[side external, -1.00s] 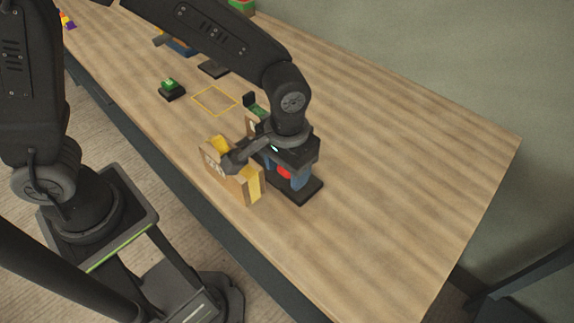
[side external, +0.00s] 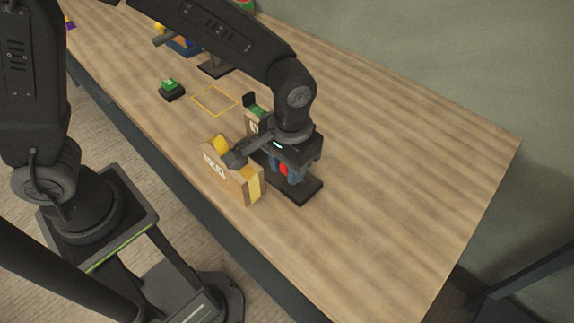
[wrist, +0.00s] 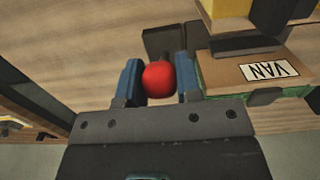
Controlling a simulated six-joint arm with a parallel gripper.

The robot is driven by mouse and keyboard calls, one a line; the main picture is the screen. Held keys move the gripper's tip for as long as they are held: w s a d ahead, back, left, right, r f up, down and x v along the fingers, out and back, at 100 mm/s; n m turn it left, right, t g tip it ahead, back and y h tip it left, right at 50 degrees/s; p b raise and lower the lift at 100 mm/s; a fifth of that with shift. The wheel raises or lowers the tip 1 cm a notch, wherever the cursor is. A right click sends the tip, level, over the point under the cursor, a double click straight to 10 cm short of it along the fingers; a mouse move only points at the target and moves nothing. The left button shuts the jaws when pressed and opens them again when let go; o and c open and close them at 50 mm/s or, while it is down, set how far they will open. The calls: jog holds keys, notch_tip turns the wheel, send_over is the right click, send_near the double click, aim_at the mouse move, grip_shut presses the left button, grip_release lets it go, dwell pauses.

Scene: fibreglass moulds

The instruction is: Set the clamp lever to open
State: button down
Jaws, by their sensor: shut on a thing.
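The clamp lever shows as a round red knob (wrist: 158,78) between my two blue fingers in the wrist view. The knob (side external: 284,170) also shows low under my gripper in the side view, above a black base plate (side external: 311,191). My gripper (wrist: 159,80) points down with its fingers on either side of the knob and is shut on it. In the side view my gripper (side external: 291,174) is just above the plate. The lever's shaft and the rest of the clamp are mostly hidden behind the hand, so its angle cannot be told.
A green-topped black block (side external: 171,90) and a yellow square outline (side external: 215,101) lie farther back. The table's right side is clear.

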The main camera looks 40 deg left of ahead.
jog(key=w+g, duration=0.2)
jog(key=shift+w+r+g, duration=0.25)
jog(key=shift+r+g, duration=0.1)
jog(key=shift+g, duration=0.05)
jog(key=w+f+g, duration=0.1)
jog(key=w+g, duration=0.2)
jog(key=w, duration=0.4)
jog(key=shift+g, duration=0.4)
jog(key=shift+w, duration=0.1)
jog(key=c, duration=0.8)
grip_release()
